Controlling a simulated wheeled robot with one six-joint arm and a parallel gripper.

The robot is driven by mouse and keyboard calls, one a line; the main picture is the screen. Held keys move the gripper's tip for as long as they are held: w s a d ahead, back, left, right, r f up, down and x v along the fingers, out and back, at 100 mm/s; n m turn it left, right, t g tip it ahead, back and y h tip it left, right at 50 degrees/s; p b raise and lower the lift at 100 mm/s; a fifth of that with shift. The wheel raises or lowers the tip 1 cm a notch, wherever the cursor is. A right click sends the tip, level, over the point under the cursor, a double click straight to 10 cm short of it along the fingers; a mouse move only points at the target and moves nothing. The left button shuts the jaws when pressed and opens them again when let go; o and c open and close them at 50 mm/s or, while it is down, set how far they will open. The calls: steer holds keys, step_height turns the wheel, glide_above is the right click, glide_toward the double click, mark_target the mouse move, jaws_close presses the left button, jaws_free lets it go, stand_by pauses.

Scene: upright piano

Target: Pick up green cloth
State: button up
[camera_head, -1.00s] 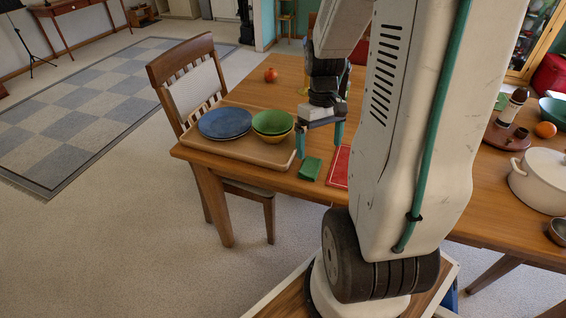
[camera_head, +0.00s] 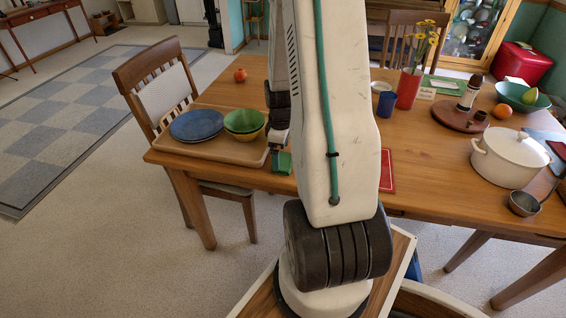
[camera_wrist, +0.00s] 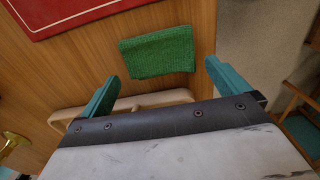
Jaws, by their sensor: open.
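The green cloth (camera_wrist: 158,53) lies folded flat on the wooden table in the wrist view, ahead of and between my open fingers. In the head view the cloth (camera_head: 283,162) shows beside the wooden tray near the table's front edge, partly hidden by my arm. My gripper (camera_wrist: 162,85) has two teal fingers spread wide with nothing between them. In the head view my gripper (camera_head: 277,158) is mostly hidden behind my arm, close to the cloth. I cannot tell whether it touches the cloth.
The wooden tray (camera_head: 207,148) holds a blue plate (camera_head: 196,125) and stacked bowls (camera_head: 244,121) left of the cloth. A red mat (camera_head: 387,170) lies to the right. A chair (camera_head: 166,85) stands at the left end.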

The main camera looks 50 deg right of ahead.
steer(key=shift+f, duration=1.45)
steer(key=c, duration=0.8)
steer(key=shift+c, duration=0.2)
steer(key=shift+r, duration=0.1)
